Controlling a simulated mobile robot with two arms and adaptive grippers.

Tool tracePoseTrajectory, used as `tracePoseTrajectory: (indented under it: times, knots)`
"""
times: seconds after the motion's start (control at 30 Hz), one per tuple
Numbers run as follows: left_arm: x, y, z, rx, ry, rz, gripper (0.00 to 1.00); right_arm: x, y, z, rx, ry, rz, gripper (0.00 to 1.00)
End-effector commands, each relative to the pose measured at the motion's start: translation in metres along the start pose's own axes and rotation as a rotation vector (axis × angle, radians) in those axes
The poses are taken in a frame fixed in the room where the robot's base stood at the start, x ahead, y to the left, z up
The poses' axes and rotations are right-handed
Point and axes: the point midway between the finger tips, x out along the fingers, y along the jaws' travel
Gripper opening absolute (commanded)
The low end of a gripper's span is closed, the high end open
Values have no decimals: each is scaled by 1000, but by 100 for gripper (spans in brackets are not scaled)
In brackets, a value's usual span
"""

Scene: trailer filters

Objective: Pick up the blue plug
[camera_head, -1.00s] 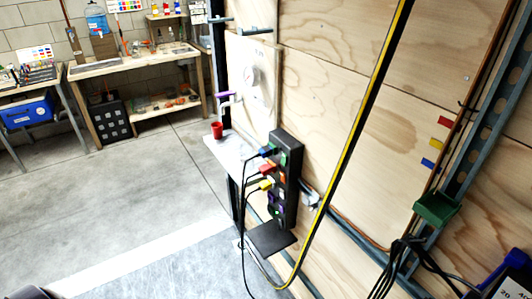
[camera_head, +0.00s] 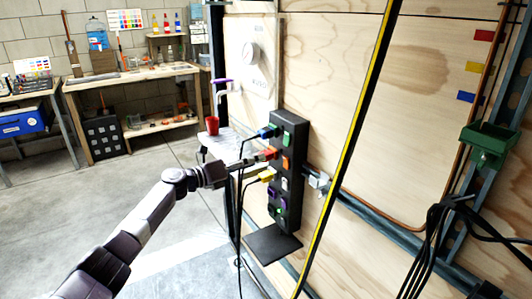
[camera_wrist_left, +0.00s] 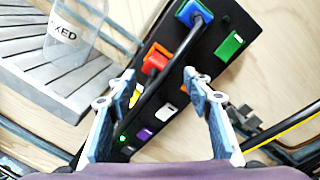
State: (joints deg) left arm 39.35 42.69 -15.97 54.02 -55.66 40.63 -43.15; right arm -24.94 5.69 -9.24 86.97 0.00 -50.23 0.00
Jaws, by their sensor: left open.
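The blue plug (camera_head: 265,132) is seated at the upper left of a black socket panel (camera_head: 291,205), above the red-orange plug (camera_head: 268,154) and the yellow plug (camera_head: 267,174). In the left wrist view the blue plug (camera_wrist_left: 192,12) is at the top edge, with a black cable running down from it. My left gripper (camera_head: 243,162) is open in front of the panel, lower than the blue plug and near the red-orange plug. In the wrist view its fingertips (camera_wrist_left: 163,82) are spread, with the cable crossing between them. Nothing is seen gripped.
A clear bottle (camera_wrist_left: 76,30) stands on a slatted grey shelf left of the panel in the wrist view. A red cup (camera_head: 212,124) is on that side in the head view. Black cables hang below the plugs. A yellow-black strip (camera_head: 352,160) runs right of the panel.

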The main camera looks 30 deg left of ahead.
Motion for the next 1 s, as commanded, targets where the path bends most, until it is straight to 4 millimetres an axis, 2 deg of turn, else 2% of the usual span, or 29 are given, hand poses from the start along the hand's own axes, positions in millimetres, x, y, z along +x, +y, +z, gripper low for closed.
tracePoseTrajectory:
  times: [0.03, 0.2, 0.4, 0.53, 1.0]
  knots:
    - [-4, -5, 15, 121, 10, -20, 46, 12, 0, -4, 1, 9, 1, 0]
    - [-26, -31, 60, 467, 64, -47, 46, 12, 1, -17, 4, 22, 3, 0]
    - [-45, -44, 84, 672, 105, -42, 46, 6, 2, -24, 5, 29, 4, 0]
    - [-38, -46, 87, 690, 108, -40, 46, 4, 2, -24, 5, 28, 4, 0]
    - [21, -48, 74, 684, 106, -40, 46, 9, 1, -21, 5, 25, 3, 0]
